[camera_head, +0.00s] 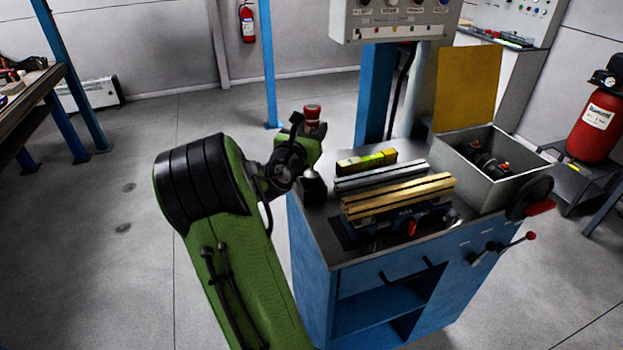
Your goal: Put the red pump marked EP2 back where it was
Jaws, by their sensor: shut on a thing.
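My gripper (306,134) is at the end of my green and black arm, above the back left corner of the blue workbench. It is shut on a small red thing (312,112), whose red top sticks up above the fingers. I take it to be the red pump, but its lower part is hidden by the gripper and no EP2 mark can be read. The bench's dark top (329,237) lies below and to the right of the gripper. A dark object (313,190) stands at the bench's left edge, under the gripper; I cannot tell what it is.
The bench holds a yellow level (366,162), grey metal bars (380,177) and a brass-coloured slotted block (398,195). An open grey box (478,189) with dark parts inside stands at right. A control panel (395,24) hangs above.

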